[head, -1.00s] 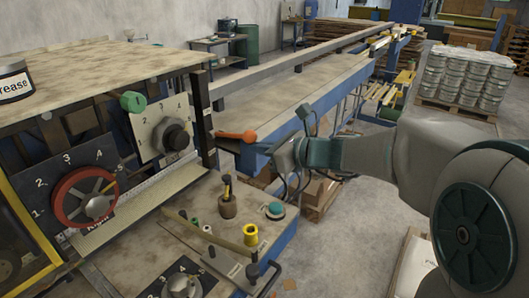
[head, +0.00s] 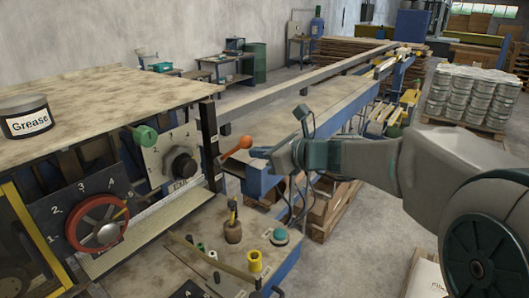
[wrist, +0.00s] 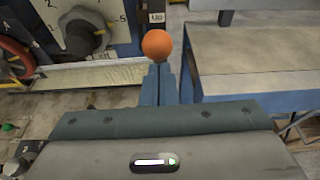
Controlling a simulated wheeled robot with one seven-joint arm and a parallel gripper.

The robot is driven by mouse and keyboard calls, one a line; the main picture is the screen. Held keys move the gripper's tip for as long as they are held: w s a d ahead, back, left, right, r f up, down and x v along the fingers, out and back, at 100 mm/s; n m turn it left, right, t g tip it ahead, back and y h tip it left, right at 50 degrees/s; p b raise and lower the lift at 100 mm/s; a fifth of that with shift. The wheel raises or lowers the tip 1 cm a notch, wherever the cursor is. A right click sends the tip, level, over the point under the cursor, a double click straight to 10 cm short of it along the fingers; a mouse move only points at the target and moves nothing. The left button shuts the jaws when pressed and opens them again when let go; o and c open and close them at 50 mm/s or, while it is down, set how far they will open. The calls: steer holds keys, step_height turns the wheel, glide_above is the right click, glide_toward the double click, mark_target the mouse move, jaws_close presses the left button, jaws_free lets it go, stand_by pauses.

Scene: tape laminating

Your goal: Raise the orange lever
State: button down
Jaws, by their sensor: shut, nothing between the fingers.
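The orange lever (head: 238,147) sticks out from the right end of the machine in the head view. Its arm slopes upward to the right, and its round knob is at the upper end. My gripper (head: 257,152) is just right of and slightly below the knob. In the wrist view the orange knob (wrist: 157,44) shows at the tips of my shut fingers (wrist: 158,72). They look very close to it; I cannot tell if they touch. The lever's arm is hidden behind the knob there.
Left of the lever are a black dial (head: 181,166), a green-knobbed lever (head: 145,136) and a red wheel (head: 97,223). A grease tin (head: 26,117) stands on the machine top. A long blue-sided bench (head: 310,115) runs behind my gripper.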

mark_target(247, 137)
steer(key=shift+a+r+y, duration=0.15)
steer(key=shift+a+r, duration=0.05)
steer(key=shift+r, duration=0.5)
steer(key=shift+a+r+y, duration=0.15)
steer(key=shift+a+r, duration=0.05)
steer(key=shift+r, duration=0.45)
steer(key=shift+d+r+p, duration=0.1)
steer(key=shift+r+p, duration=0.4)
steer(key=shift+p, duration=0.15)
steer(key=s+d+r+p, duration=0.2)
steer(key=d+r+p, duration=0.1)
steer(key=d+r, duration=0.15)
steer(key=s+d+f+n+g+h+b, duration=0.1)
steer(key=s+d+f+n+h+b, duration=0.1)
steer(key=s+d+f+n+h, duration=0.2)
steer(key=s+d+f+n+g+h+b, duration=0.2)
steer(key=s+d+f+n+h, duration=0.2)
steer(key=s+f+n, duration=0.7)
steer(key=s+d+f+n+g+h+b, duration=0.1)
steer(key=s+d+f+n+h+b, duration=0.1)
steer(key=s+d+f+n+h, duration=0.2)
steer(key=s+d+f+n, duration=0.2)
steer(key=s+f+n, duration=0.2)
steer(key=n, duration=0.1)
steer(key=shift+d+f+h, duration=0.2)
steer(key=shift+d+h, duration=0.2)
